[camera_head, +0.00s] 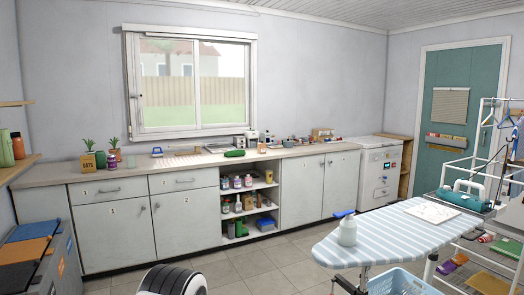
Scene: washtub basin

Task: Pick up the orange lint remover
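I cannot make out for certain an orange lint remover. Several orange or orange-brown things show, all small: an upright orange-brown item (18,146) on the left wall shelf, a small orange item (261,147) on the counter right of the window, and an orange-brown item (322,133) farther right on the counter. None is clear enough to name. Neither of my grippers is in view.
A long counter (130,173) with cabinets and open shelves runs along the back wall. Grey bins (40,262) stand front left.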

